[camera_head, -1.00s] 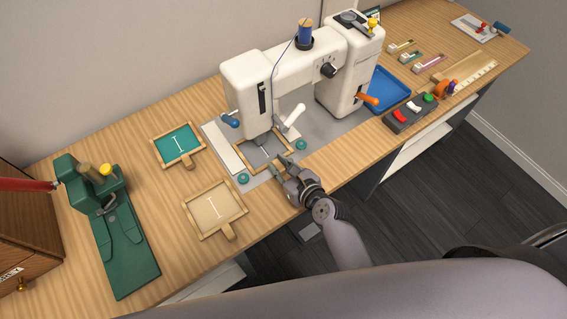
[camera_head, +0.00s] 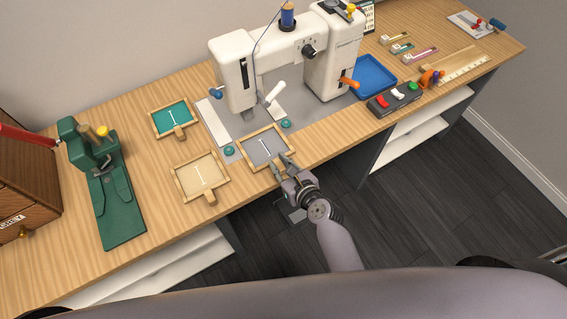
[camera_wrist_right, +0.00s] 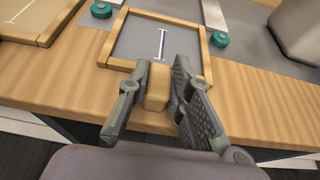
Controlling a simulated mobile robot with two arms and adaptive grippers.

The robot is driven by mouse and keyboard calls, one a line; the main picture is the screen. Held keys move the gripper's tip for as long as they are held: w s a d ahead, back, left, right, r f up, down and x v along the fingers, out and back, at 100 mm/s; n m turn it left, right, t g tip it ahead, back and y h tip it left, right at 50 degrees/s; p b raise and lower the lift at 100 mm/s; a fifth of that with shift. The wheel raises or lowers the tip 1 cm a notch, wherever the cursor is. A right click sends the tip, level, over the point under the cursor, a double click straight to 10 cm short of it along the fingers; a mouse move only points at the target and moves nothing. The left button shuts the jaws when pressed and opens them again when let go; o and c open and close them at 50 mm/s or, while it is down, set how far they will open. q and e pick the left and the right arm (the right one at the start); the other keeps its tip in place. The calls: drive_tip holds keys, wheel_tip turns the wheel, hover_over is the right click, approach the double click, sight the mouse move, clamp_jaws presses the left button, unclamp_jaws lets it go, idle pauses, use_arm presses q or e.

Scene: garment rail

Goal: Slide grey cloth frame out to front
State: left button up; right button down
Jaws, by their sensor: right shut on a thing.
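The grey cloth frame (camera_head: 265,147) is a wooden square with grey cloth and a white stitched line. It lies in front of the white sewing machine (camera_head: 243,75), partly over the machine's grey base plate and reaching toward the table's front edge. My right gripper (camera_head: 287,168) is shut on the frame's wooden handle. In the right wrist view the fingers (camera_wrist_right: 156,92) pinch the handle (camera_wrist_right: 157,88) from both sides, and the grey cloth (camera_wrist_right: 150,42) shows beyond. My left gripper is not in view.
A beige cloth frame (camera_head: 200,176) lies just left of the grey one, and a teal one (camera_head: 172,118) behind it. Teal knobs (camera_head: 286,124) sit on the base plate near the frame. A switch box (camera_head: 395,98) and blue tray (camera_head: 374,76) are to the right. A green press (camera_head: 115,205) stands left.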

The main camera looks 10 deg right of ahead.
drive_tip(key=shift+s+d, duration=0.15)
drive_tip(key=shift+s, duration=0.15)
drive_tip(key=c, duration=1.4)
unclamp_jaws()
drive_tip(key=shift+o, duration=0.2)
drive_tip(key=v, duration=1.2)
drive_tip(key=shift+f, duration=0.1)
